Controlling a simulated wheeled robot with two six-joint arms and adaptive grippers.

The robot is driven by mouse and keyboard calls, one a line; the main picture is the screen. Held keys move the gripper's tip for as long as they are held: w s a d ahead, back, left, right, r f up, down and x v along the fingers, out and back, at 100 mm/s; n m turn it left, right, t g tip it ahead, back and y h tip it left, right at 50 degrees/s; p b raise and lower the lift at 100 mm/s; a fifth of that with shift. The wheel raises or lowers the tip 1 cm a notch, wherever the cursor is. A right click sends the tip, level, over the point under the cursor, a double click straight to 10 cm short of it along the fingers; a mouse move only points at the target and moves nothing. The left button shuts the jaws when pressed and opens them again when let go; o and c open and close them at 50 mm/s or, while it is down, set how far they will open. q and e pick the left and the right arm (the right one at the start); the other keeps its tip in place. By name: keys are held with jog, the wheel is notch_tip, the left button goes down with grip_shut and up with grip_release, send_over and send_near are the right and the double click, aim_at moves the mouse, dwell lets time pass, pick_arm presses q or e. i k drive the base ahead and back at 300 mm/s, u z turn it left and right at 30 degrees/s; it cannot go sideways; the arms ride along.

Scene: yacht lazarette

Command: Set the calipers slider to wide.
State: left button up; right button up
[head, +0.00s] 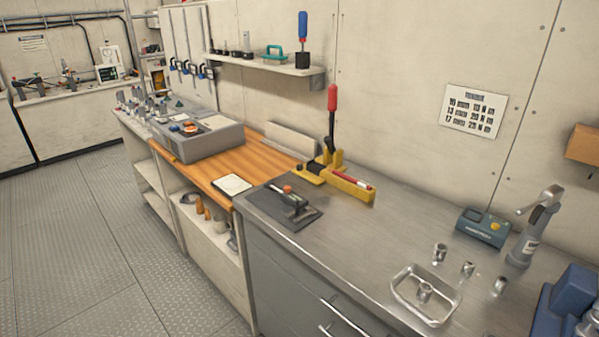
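A small grey metal tool with an orange knob (288,189) lies on a dark mat (262,208) at the left end of the steel worktop. It may be the calipers, but it is too small to be sure, and I cannot tell where its slider stands. Neither of my grippers is in view.
A yellow lever tool with a red handle (332,98) stands behind the mat. A notepad (232,184) lies on the wooden bench left of it. A metal tray (398,300), several sockets and a torque tester (482,228) are at the right. The worktop's middle is clear.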

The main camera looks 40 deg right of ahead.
aim_at(290, 197)
jog(key=z, duration=0.7)
jog(key=i, duration=0.75)
jog(key=z, duration=0.8)
